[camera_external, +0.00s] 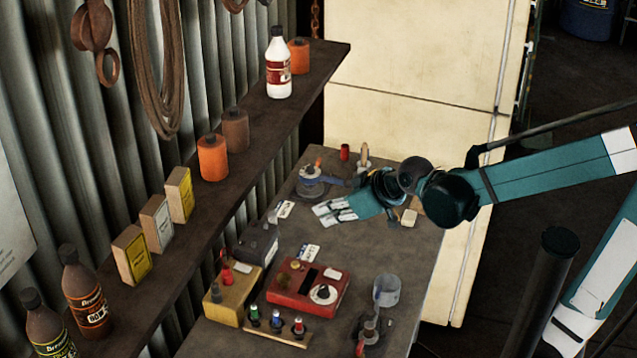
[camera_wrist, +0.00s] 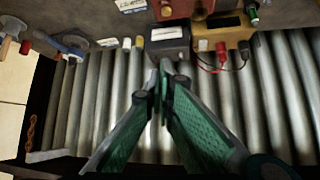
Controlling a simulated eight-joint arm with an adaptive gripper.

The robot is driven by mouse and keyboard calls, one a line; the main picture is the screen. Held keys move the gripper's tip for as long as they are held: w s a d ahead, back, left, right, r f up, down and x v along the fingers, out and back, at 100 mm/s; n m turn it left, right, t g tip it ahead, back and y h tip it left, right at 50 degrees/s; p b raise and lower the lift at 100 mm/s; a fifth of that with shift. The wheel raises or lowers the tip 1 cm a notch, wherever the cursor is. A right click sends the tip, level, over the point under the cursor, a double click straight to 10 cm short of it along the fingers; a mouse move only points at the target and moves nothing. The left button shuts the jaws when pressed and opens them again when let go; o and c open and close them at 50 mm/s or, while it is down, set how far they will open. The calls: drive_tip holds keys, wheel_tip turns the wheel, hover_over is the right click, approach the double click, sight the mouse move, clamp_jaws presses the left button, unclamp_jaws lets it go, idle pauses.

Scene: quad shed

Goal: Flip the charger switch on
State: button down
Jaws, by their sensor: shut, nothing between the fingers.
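My gripper (camera_external: 323,212) is shut and empty above the middle of the bench, its teal fingers pointing left toward the corrugated wall. In the wrist view its fingertips (camera_wrist: 163,68) meet just below a dark grey box (camera_wrist: 168,46). That box (camera_external: 257,243) stands on the bench near the wall. I cannot tell which box is the charger; no switch is clearly distinguishable.
A shelf (camera_external: 190,235) with bottles, cans and small boxes runs along the wall above the bench. A blue-grey round tool (camera_external: 313,180) lies at the back.

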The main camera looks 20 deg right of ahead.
drive_tip(key=w+a+f+n+y, duration=0.1)
drive_tip(key=a, duration=0.6)
drive_tip(key=w+a+f+n+y+p, duration=0.1)
drive_tip(key=a+f, duration=0.1)
drive_tip(key=a, duration=0.5)
drive_tip(key=shift+w+a+f+n, duration=0.3)
drive_tip(key=shift+a+n, duration=0.05)
drive_tip(key=shift+n, duration=0.05)
drive_tip(key=shift+w+f, duration=0.1)
hover_over(241, 266)
drive_tip(key=shift+d+f, duration=0.15)
drive_tip(key=shift+f, duration=1.4)
drive_tip(key=shift+d+f, duration=0.1)
drive_tip(key=shift+f, duration=1.4)
drive_tip(key=shift+a+f, duration=0.15)
drive_tip(key=shift+f, duration=1.7)
